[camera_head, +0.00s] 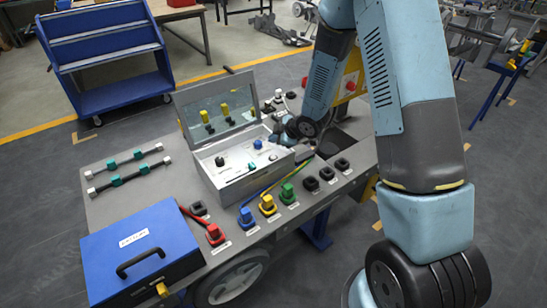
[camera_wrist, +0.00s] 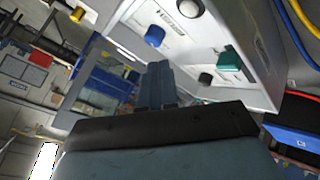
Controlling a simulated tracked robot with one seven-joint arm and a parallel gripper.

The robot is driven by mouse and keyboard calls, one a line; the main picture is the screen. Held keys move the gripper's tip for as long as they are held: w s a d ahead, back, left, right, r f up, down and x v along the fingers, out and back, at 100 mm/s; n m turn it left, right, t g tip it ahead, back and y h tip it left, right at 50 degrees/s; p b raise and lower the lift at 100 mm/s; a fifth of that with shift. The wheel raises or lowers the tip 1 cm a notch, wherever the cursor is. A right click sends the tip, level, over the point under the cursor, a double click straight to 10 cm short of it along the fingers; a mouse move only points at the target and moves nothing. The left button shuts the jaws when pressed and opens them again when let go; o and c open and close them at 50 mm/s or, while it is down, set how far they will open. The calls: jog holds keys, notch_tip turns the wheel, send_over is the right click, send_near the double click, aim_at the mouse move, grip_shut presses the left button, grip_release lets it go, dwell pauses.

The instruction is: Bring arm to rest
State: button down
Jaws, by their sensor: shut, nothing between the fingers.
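My blue-grey arm (camera_head: 425,130) reaches in from the right in the head view and bends down over the workbench. My gripper (camera_wrist: 160,70) is shut and empty in the wrist view, its dark fingers together. In the head view it is beside the right side of the open grey box (camera_head: 240,182), close to its white panel; I cannot tell whether they touch. The panel carries a blue knob (camera_wrist: 154,36), a black knob (camera_wrist: 205,78) and a green knob (camera_wrist: 229,60). The mirror-like lid (camera_head: 220,108) stands open.
A blue case (camera_head: 110,262) lies at the bench's front left. Red (camera_head: 215,234), blue (camera_head: 247,218), yellow (camera_head: 268,206) and green (camera_head: 287,193) plugs line the front. Two rods (camera_head: 125,170) lie at left. A blue cart (camera_head: 105,55) stands behind.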

dwell(0.3)
jog(key=s+d+r+m+t+h, duration=0.1)
jog(key=s+d+r+m+h, duration=0.3)
jog(key=d+r, duration=0.6)
jog(key=s+d+r+m+t+h, duration=0.15)
jog(key=d+r+m, duration=0.4)
jog(key=r, duration=0.85)
jog(key=s+d+r+m+g, duration=0.1)
jog(key=s+r+m, duration=0.2)
jog(key=s, duration=0.6)
jog(key=s+d+r+m+g, duration=0.1)
jog(key=s+r, duration=0.3)
jog(key=s, duration=0.5)
jog(key=s+d+r+m+g+h, duration=0.1)
jog(key=s+d+r+m, duration=0.2)
jog(key=s, duration=0.6)
jog(key=shift+s+r+m, duration=0.3)
jog(key=shift+r+m, duration=0.05)
jog(key=shift+m, duration=0.5)
